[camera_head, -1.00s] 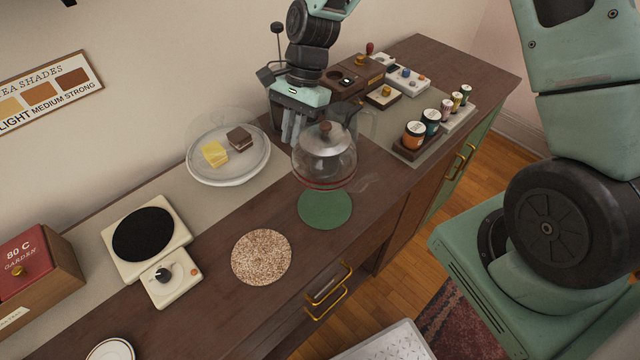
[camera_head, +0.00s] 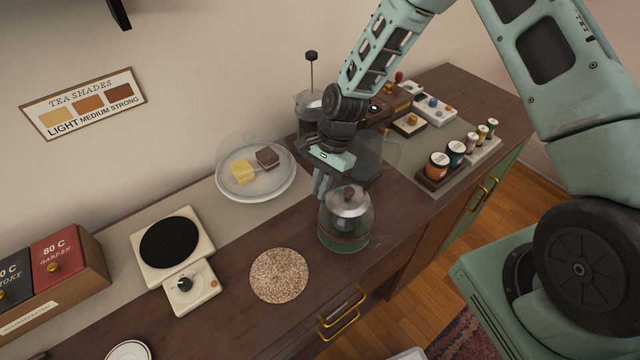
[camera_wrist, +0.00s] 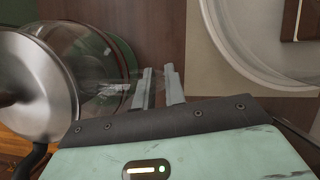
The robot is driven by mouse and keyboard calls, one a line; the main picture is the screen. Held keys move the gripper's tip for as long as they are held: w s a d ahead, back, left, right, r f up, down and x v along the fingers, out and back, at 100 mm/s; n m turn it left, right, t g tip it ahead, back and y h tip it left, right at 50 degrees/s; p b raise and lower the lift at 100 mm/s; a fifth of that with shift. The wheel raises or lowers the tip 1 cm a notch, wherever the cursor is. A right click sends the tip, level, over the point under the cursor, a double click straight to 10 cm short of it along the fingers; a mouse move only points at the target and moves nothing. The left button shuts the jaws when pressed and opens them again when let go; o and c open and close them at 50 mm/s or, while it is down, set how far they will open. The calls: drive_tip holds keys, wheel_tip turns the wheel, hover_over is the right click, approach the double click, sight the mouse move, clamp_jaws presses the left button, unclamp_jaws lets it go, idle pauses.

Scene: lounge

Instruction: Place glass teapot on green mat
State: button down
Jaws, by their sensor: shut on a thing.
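The glass teapot (camera_head: 346,218), with a steel lid and brown knob, is upright at the green mat (camera_head: 343,246). The mat shows mostly through and around its base; I cannot tell whether the base touches it. My gripper (camera_head: 322,186) is at the teapot's upper left side, its fingers close together and shut on the teapot. In the wrist view the teapot (camera_wrist: 38,88) fills the left side beside the fingers (camera_wrist: 159,88). The exact grip point is unclear.
A speckled round mat (camera_head: 279,275) lies left of the teapot. A glass-covered cake plate (camera_head: 284,190) stands behind left, a French press (camera_head: 308,105) behind. Small jars (camera_head: 437,166) stand on the right. The counter's front edge is close to the teapot.

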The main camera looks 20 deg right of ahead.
drive_tip(key=shift+f, duration=0.1)
drive_tip(key=c, duration=1.5)
unclamp_jaws()
drive_tip(key=shift+o, duration=0.2)
drive_tip(key=b+v, duration=0.3)
drive_tip(key=v, duration=0.8)
drive_tip(key=s+a+r+n+h, duration=0.1)
drive_tip(key=s+a+r+n, duration=0.35)
drive_tip(key=s, duration=0.25)
drive_tip(key=s+a+r+n+h, duration=0.1)
drive_tip(key=s+a+r+n, duration=0.35)
drive_tip(key=s+n, duration=0.2)
drive_tip(key=s+d+r+n+t+h, duration=0.1)
drive_tip(key=s+r+n+t, duration=0.1)
drive_tip(key=s+n, duration=0.7)
drive_tip(key=s+r, duration=0.1)
drive_tip(key=s, duration=0.3)
drive_tip(key=shift+s+d, duration=0.3)
drive_tip(key=shift+d, duration=0.05)
